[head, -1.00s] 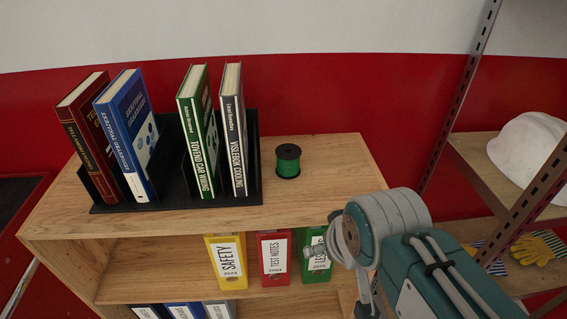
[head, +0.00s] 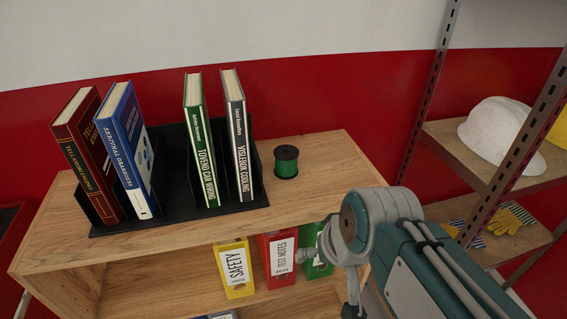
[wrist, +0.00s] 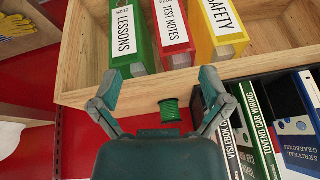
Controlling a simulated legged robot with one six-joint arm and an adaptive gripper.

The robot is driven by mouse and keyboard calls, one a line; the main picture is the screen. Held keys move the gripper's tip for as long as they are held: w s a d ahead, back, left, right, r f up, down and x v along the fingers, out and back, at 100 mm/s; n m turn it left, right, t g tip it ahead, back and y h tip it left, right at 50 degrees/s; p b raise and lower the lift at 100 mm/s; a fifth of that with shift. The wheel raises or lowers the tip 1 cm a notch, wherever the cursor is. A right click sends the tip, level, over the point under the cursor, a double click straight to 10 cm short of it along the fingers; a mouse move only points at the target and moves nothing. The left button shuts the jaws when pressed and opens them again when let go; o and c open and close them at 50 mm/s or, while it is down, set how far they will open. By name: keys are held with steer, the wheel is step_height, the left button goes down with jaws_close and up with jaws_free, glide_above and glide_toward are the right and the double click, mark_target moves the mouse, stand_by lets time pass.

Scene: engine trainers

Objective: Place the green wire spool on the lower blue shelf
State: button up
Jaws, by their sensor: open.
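The green wire spool (head: 286,162) has black end discs and stands upright on the bare right part of the wooden bookcase top (head: 318,150). It also shows in the wrist view (wrist: 170,110), between the two fingers of my gripper (wrist: 160,74) as seen from there. The fingers are spread wide and hold nothing. I cannot tell how far the spool is from them. In the head view my arm covers the front right of the bookcase, and the fingers are not clearly seen. I see no blue shelf in these views.
A black book rack (head: 178,160) with several books stands left of the spool. Yellow (head: 235,268), red (head: 277,258) and green binders stand on the bookcase's inner shelf. At right, a metal-post rack (head: 430,95) holds a white helmet (head: 495,128) above yellow gloves (head: 512,217).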

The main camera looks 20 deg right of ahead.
mark_target(279, 155)
steer(key=w+a+f+m+g+y, duration=0.2)
steer(key=w+a+m+y, duration=0.3)
steer(key=w+m+y, duration=0.45)
steer(key=w+d+m+t, duration=0.1)
steer(key=m, duration=0.1)
steer(key=w+d+m+t+y, duration=0.1)
steer(key=w+d+m, duration=0.1)
steer(key=m, duration=0.1)
steer(key=w+d+r+m+t+y, duration=0.1)
steer(key=m, duration=0.2)
steer(key=shift+w+d+r, duration=0.1)
steer(key=shift+w+d, duration=0.15)
steer(key=shift+w, duration=0.05)
steer(key=w+d+m+t, duration=0.4)
steer(key=d+m, duration=0.1)
steer(key=w+d+m+t, duration=0.2)
steer(key=m+t, duration=0.1)
steer(key=shift+w+d+r+y, duration=0.25)
steer(key=shift+w+d, duration=0.1)
steer(key=x, duration=1)
steer(key=shift+w+a, duration=0.2)
steer(key=shift+w, duration=0.05)
steer(key=c, duration=1.2)
steer(key=shift+c, duration=0.2)
